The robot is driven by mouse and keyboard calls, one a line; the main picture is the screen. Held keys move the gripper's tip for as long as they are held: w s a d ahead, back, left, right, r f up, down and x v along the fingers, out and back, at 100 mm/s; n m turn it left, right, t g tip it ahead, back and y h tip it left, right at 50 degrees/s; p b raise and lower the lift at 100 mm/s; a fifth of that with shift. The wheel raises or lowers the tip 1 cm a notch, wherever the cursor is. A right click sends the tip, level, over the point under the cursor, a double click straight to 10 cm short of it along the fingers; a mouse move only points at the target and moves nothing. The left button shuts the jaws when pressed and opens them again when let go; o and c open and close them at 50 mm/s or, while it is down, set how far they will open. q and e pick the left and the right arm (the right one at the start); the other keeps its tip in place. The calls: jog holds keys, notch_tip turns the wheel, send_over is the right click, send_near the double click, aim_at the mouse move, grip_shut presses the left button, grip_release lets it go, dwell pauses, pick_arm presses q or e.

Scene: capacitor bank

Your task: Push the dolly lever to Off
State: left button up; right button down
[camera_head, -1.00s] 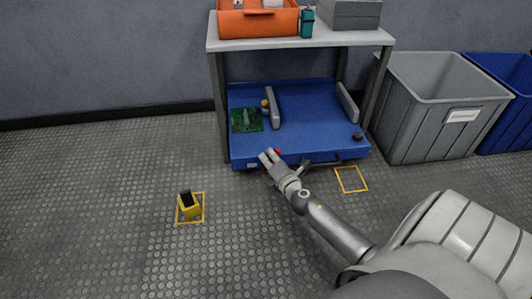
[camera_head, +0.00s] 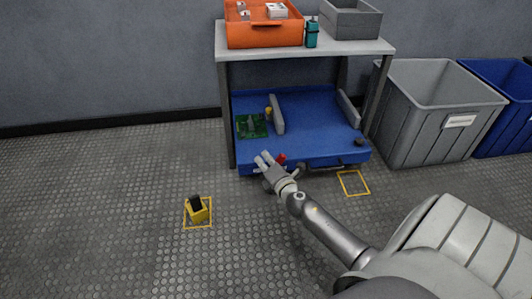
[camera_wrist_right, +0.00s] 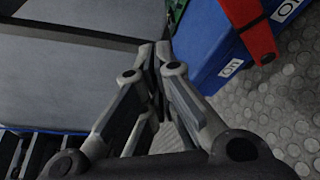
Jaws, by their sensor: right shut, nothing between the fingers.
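The blue dolly (camera_head: 318,140) stands under the grey-topped table. Its red lever (camera_head: 281,159) shows at the dolly's front edge, partly behind my gripper. My right gripper (camera_head: 264,158) is shut and empty, at the front edge just left of the lever. In the right wrist view the red lever (camera_wrist_right: 256,36) is right of my shut fingers (camera_wrist_right: 154,50), with a visible gap. White labels flank the lever on the blue side; the nearer label (camera_wrist_right: 230,68) seems to read "On", while the farther one (camera_wrist_right: 286,9) is cut off. My left gripper is not in view.
A green circuit board (camera_head: 252,126) and grey bars (camera_head: 277,115) lie on the dolly. An orange bin (camera_head: 262,35) stands on the tabletop. A grey crate (camera_head: 430,125) is at right.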

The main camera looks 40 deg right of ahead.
jog(key=s+a+f+b, duration=0.1)
jog(key=s+f+b, duration=0.1)
jog(key=s, duration=0.7)
jog(key=shift+a, duration=0.4)
